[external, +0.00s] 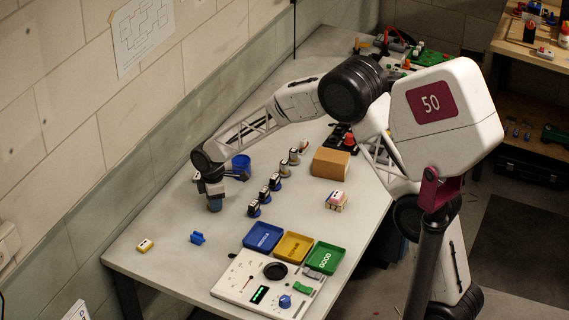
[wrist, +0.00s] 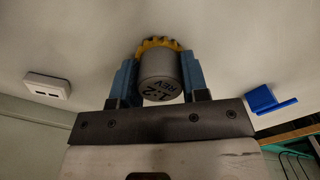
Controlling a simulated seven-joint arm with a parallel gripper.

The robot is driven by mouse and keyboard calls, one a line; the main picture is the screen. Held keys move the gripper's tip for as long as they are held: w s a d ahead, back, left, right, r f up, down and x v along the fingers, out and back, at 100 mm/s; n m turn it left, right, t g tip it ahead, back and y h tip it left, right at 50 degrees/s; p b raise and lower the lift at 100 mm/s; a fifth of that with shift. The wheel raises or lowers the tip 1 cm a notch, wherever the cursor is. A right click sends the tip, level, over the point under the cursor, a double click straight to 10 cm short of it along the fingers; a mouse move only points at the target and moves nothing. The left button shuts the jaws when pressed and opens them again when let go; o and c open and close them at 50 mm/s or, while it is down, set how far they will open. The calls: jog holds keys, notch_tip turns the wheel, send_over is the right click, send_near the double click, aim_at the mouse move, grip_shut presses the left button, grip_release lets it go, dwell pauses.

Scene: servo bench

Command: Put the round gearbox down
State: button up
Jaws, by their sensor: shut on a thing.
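The round gearbox (wrist: 160,78) is a grey cylinder with a yellow toothed gear at its far end and dark lettering on the near face. In the wrist view my gripper (wrist: 159,76) is shut on it, with a blue finger on each side. In the external view my gripper (external: 214,201) points down over the left part of the bench. The gearbox is mostly hidden there, and I cannot tell whether it touches the bench top.
A blue bracket (external: 197,238) and a small white block (external: 145,245) lie nearby. A blue cup (external: 241,165) stands behind my gripper. Several servos (external: 265,193) stand in a row to the right. Blue (external: 263,236), yellow (external: 293,247) and green (external: 325,257) trays sit by a white panel (external: 236,284).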

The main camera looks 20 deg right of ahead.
jog(key=shift+f, duration=0.1)
jog(key=o, duration=1)
jog(key=shift+c, duration=0.2)
notch_tip(320, 180, up, 12)
dwell(0.7)
jog(key=shift+d+r, duration=0.1)
jog(key=shift+r, duration=0.1)
